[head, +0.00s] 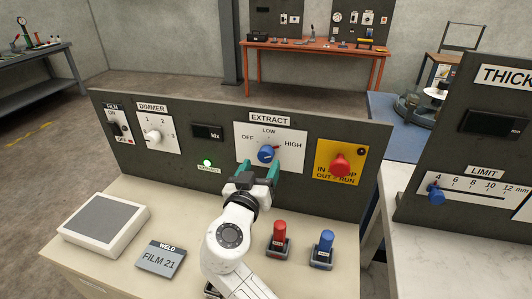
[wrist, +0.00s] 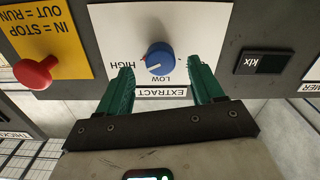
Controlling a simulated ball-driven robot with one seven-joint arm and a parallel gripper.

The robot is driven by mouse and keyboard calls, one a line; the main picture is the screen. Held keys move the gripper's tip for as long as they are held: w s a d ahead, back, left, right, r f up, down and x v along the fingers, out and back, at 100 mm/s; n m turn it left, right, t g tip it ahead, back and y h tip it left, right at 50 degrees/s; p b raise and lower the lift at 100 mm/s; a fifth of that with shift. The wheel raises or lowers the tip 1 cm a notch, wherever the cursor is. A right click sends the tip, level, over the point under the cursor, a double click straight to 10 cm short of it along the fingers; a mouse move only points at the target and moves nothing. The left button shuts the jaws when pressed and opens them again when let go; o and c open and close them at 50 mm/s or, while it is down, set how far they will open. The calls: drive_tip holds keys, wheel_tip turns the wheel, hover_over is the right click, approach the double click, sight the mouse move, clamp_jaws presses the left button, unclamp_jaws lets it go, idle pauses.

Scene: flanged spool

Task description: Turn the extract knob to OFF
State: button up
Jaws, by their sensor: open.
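The extract knob (head: 266,154) is blue and round, on a white plate marked OFF at left, LOW at top and HIGH at right. A red mark shows on its HIGH side. In the wrist view, which is upside down, the knob (wrist: 160,60) has a pale line on its face and the red mark lies towards HIGH. My gripper (head: 259,169) is open, its green fingers just in front of and below the knob. In the wrist view the gripper (wrist: 160,72) has one fingertip on each side of the knob, with gaps; contact does not show.
A yellow plate with a red stop button (head: 340,164) is right of the knob. A dark display (head: 208,132) and a dimmer knob (head: 154,137) are left. A red switch (head: 279,237) and a blue switch (head: 323,246) stand on the bench right of my arm.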

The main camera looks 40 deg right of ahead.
sight(265, 159)
drive_tip(key=shift+p+x, duration=0.4)
drive_tip(key=shift+x, duration=2.25)
drive_tip(key=shift+c, duration=0.3)
drive_tip(key=c, duration=1)
